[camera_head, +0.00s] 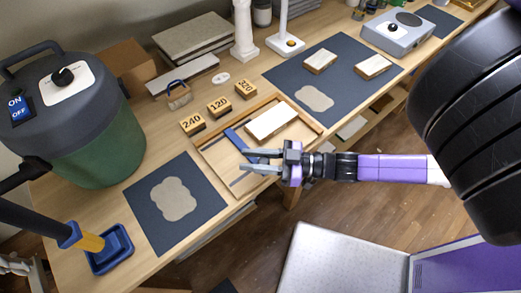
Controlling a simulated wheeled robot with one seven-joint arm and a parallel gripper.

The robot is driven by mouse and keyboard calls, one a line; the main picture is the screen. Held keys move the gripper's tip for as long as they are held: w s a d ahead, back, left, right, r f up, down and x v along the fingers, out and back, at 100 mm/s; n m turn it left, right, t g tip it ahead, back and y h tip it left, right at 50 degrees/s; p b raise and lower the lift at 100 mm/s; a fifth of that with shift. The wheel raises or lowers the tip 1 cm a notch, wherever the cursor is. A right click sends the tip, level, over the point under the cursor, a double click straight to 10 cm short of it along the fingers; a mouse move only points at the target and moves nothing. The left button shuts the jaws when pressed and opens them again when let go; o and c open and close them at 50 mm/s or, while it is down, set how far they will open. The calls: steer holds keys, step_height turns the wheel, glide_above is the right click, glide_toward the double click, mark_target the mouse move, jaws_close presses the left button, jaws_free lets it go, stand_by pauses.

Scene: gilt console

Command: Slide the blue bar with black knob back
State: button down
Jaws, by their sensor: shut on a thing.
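The blue bar (236,139) lies across the shallow wooden tray (212,158) on the table, running from upper left down to my gripper. My gripper (246,161) reaches in from the right, low over the tray, with one finger on each side of the bar's near end. It is shut on the bar there. The black knob cannot be made out and seems hidden between the fingers. A white-topped wooden block (271,123) sits in the tray, right of the bar.
Numbered blocks 240 (192,124), 120 (219,107) and 320 (245,89) stand behind the tray. A dark mat (143,199) lies at left, near a large green canister (88,150). Another mat (345,58) with two blocks lies at the back right.

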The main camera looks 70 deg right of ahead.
steer(key=w+a, duration=0.1)
steer(key=a, duration=0.1)
steer(key=w+a+p, duration=0.1)
steer(key=w+a, duration=0.1)
steer(key=a, duration=0.1)
steer(key=w+a, duration=0.1)
steer(key=a, duration=0.1)
steer(key=shift+w+a, duration=0.15)
steer(key=shift+a, duration=0.05)
steer(key=c, duration=1.1)
jaws_free()
steer(key=shift+w+a, duration=0.1)
steer(key=shift+s+d+f, duration=0.1)
steer(key=shift+s+d, duration=0.2)
steer(key=shift+s, duration=0.25)
steer(key=b+v, duration=0.1)
steer(key=v, duration=0.5)
steer(key=shift+s, duration=0.35)
